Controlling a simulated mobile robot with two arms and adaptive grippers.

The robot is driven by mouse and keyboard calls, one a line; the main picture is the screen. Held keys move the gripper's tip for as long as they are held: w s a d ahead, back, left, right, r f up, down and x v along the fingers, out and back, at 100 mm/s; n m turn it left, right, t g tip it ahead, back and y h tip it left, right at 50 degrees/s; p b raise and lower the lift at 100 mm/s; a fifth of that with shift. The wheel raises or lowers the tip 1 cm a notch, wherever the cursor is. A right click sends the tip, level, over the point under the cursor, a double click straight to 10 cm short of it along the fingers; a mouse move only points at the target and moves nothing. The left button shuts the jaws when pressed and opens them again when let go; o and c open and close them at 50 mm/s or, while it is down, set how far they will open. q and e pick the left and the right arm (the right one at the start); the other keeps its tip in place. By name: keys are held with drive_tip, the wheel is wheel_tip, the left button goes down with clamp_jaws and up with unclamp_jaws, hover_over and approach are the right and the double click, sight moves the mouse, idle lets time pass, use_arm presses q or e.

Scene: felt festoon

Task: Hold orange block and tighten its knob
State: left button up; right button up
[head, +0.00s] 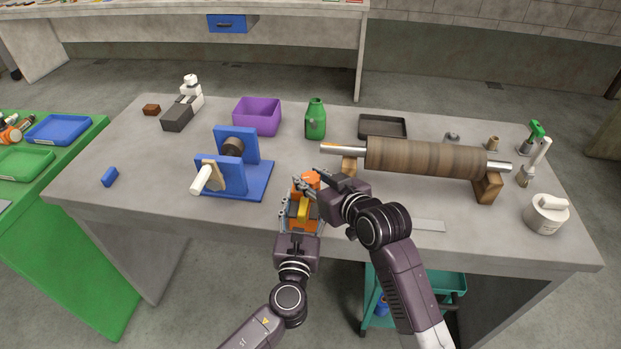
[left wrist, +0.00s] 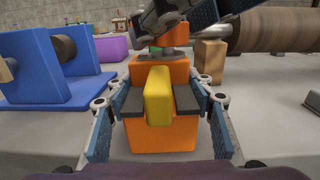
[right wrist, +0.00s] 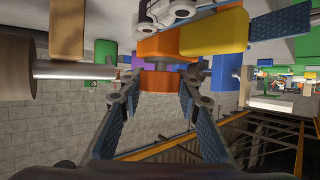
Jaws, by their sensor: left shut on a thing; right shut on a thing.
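The orange block (head: 293,222) has a yellow bar (head: 303,212) and dark grey strips on top. It stands near the front edge of the table. My left gripper (head: 300,208) is shut on the block, with a blue-padded finger on each side in the left wrist view (left wrist: 160,105). The orange knob (head: 310,179) is at the far end of the block. My right gripper (head: 314,184) reaches in from the right and is shut on the knob. In the right wrist view, the knob (right wrist: 157,82) sits between its fingertips. My right gripper partly hides the knob in the left wrist view.
A blue stand (head: 257,186) is close on the left. A brown roller (head: 425,158) on wooden supports is close on the right. A green bottle (head: 315,120), purple bin (head: 258,116) and black tray (head: 382,126) stand behind. The front-left tabletop is mostly clear.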

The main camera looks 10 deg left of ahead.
drive_tip(key=shift+d+f, duration=0.1)
drive_tip(key=shift+f, duration=0.1)
drive_tip(key=o, duration=1.2)
drive_tip(key=shift+r, duration=0.1)
drive_tip(key=v, duration=1.2)
